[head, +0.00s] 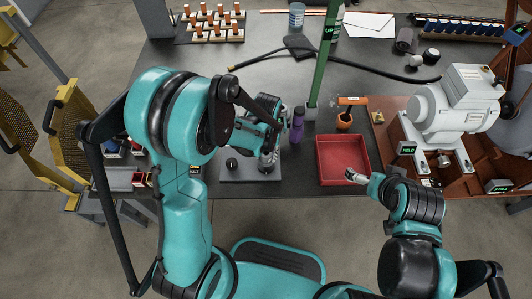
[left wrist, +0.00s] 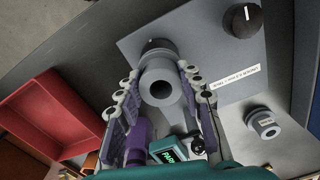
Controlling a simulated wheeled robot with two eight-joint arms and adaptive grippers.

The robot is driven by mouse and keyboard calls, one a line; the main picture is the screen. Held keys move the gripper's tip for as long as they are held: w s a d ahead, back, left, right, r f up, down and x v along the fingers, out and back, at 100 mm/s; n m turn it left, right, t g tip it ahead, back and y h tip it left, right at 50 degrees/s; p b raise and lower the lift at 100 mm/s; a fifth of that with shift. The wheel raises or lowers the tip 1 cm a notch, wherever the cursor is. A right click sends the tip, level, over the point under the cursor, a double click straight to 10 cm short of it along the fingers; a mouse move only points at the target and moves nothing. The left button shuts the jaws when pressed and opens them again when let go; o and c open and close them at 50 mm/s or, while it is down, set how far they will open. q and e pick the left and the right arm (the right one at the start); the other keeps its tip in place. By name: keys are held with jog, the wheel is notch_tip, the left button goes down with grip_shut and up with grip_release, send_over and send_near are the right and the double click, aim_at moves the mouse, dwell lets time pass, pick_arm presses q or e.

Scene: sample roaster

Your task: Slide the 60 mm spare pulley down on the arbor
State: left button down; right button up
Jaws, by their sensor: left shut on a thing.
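My left gripper (head: 268,163) is over the grey plate (head: 240,178) on the bench. In the left wrist view, the gripper (left wrist: 160,95) is shut on a grey, round, hollow part (left wrist: 159,73), which looks like the pulley. Its dark bore faces the camera, and a darker ring shows behind it. I cannot tell whether the arbor is inside the bore or how far down the part sits. A smaller labelled grey round part (left wrist: 262,122) stands on the plate, apart from the gripper. My right gripper (head: 354,176) is by the red tray's front right corner; its fingers are too small to read.
A black knob (head: 232,163) is on the plate's left side. A purple bottle (head: 297,125) stands close behind and right of my left gripper. The red tray (head: 342,137) is empty. A green post (head: 322,70) rises behind it. A white motor (head: 455,105) stands at right.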

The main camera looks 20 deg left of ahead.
pick_arm(q)
jog(key=shift+f+b, duration=0.7)
jog(key=shift+f, duration=1.05)
jog(key=c, duration=0.9)
grip_release()
notch_tip(320, 180, up, 12)
jog(key=s+a+r+t, duration=0.4)
jog(key=s+r+t, duration=0.3)
jog(key=s, duration=0.3)
jog(key=shift+a+r, duration=0.35)
jog(key=shift+r, duration=0.2)
